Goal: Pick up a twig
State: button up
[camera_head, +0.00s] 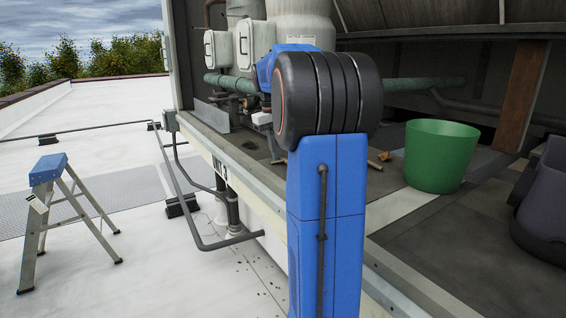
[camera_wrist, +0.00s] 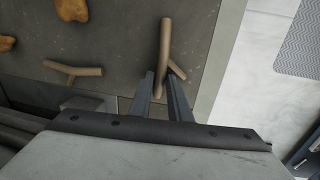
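In the wrist view, a brown forked twig (camera_wrist: 165,45) lies on the dark floor of the cooler, just beyond my fingertips. Its lower end shows in the gap between the fingers. My gripper (camera_wrist: 161,78) is open, with two dark fingers apart on either side of that end. I cannot tell how high the fingertips are above the floor. A second forked twig (camera_wrist: 82,71) lies to the left. In the head view, a small twig (camera_head: 374,165) lies right of my blue arm, which hides much of the floor.
A green bucket (camera_head: 441,156) stands on the cooler floor, with a dark grey container (camera_head: 545,200) at the right edge. A brown leaf-like piece (camera_wrist: 7,43) lies at far left in the wrist view. A pale ledge (camera_wrist: 225,50) borders the floor. A stepladder (camera_head: 55,195) stands on the roof.

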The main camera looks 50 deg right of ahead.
grip_shut()
